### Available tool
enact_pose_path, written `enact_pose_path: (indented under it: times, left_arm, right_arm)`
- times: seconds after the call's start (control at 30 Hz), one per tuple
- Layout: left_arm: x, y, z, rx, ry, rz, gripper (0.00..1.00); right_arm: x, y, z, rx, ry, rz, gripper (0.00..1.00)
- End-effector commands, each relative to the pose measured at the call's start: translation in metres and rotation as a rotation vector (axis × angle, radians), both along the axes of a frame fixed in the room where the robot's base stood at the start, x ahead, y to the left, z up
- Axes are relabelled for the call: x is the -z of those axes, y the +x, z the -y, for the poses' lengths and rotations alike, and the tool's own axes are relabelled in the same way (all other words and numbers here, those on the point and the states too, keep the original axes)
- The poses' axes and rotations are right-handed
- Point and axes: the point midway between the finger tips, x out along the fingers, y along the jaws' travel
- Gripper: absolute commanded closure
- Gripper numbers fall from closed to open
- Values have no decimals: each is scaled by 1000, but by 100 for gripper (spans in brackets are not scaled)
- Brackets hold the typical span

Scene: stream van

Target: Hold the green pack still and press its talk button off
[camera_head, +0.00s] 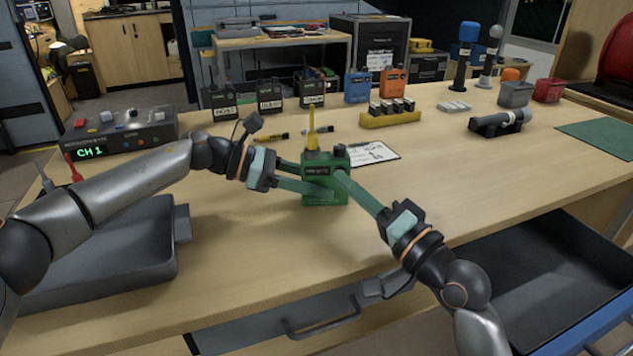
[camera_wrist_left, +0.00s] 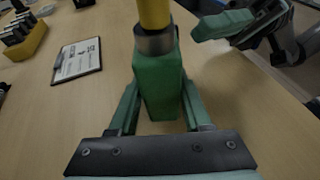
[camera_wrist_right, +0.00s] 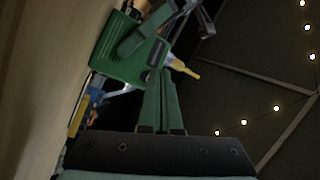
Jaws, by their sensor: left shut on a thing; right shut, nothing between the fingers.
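The green pack (camera_head: 325,192) stands upright on the bench, a yellow antenna (camera_head: 311,128) rising from its top. My left gripper (camera_head: 318,189) is shut on the pack from the left; the left wrist view shows a finger on each side of the green body (camera_wrist_left: 158,88). My right gripper (camera_head: 342,176) is shut and empty, its fingertips at the pack's upper right side. In the right wrist view the closed tips (camera_wrist_right: 160,75) are close to the pack (camera_wrist_right: 122,52); I cannot tell whether they touch. The talk button cannot be made out.
A clipboard (camera_head: 372,153) lies behind the pack. Several dark packs, a blue pack (camera_head: 357,86) and an orange pack (camera_head: 392,82) stand farther back. A channel box (camera_head: 120,133) and a grey tray (camera_head: 110,262) are at left. An open drawer (camera_head: 545,275) is front right.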

Motion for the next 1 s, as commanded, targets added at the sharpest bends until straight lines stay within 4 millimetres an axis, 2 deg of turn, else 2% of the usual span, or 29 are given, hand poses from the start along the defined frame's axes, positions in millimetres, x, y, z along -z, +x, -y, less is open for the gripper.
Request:
enact_pose_path:
  times: [0.23,0.73,1.0]
  left_arm:
    - [0,0,0,0,0,0,100]
    - [0,0,0,0,0,0,100]
    - [0,0,0,1,0,0,100]
  right_arm:
    - [0,-3,0,0,0,0,100]
    - [1,-51,4,0,0,-1,100]
    - [0,-60,5,0,0,0,100]
